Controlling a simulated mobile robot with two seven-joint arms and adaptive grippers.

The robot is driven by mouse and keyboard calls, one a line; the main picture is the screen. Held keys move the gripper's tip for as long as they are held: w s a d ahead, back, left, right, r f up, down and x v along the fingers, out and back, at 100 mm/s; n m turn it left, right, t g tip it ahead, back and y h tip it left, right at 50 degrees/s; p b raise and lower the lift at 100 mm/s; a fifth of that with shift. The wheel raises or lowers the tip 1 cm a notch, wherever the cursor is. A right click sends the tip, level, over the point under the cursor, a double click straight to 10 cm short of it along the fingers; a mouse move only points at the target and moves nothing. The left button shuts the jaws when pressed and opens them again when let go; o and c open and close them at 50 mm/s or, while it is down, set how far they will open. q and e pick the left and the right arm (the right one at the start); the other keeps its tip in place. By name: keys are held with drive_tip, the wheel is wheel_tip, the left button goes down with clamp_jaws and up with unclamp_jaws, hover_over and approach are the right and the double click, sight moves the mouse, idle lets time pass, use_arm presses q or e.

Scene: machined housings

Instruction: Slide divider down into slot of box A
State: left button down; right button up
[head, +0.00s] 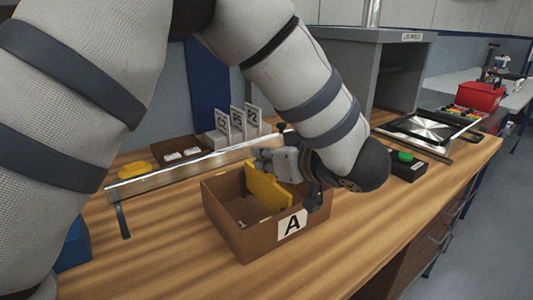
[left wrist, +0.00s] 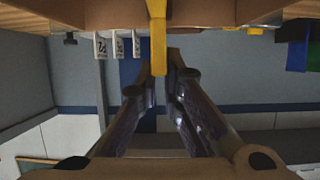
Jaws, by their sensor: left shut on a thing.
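Box A (head: 229,229), an open brown box with a white "A" label (head: 292,225) on its front, stands on the wooden workbench. The yellow divider (head: 266,188) stands edge-up in it, its lower part below the rim and its upper part above. My left gripper (head: 284,166) is at the divider's upper right side, partly hidden by my own wrist. In the left wrist view the fingers (left wrist: 164,78) are closed on the yellow divider (left wrist: 157,30). The slot and the divider's bottom edge are hidden, so I cannot tell how it sits in the slot. My right gripper is not in view.
A metal rail (head: 180,171) runs behind the box. Behind it are a small tray (head: 181,151) with white pieces, a yellow piece (head: 134,169) and upright white cards (head: 237,121). A black box with a green button (head: 405,157) is at right. Bench in front is clear.

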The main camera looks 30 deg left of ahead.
use_arm(q)
drive_tip(key=shift+f, duration=1.2)
drive_tip(key=c, duration=1.7)
unclamp_jaws()
drive_tip(key=shift+o, duration=0.2)
drive_tip(key=shift+d, duration=0.1)
drive_tip(key=v, duration=1.2)
drive_tip(key=shift+f, duration=0.1)
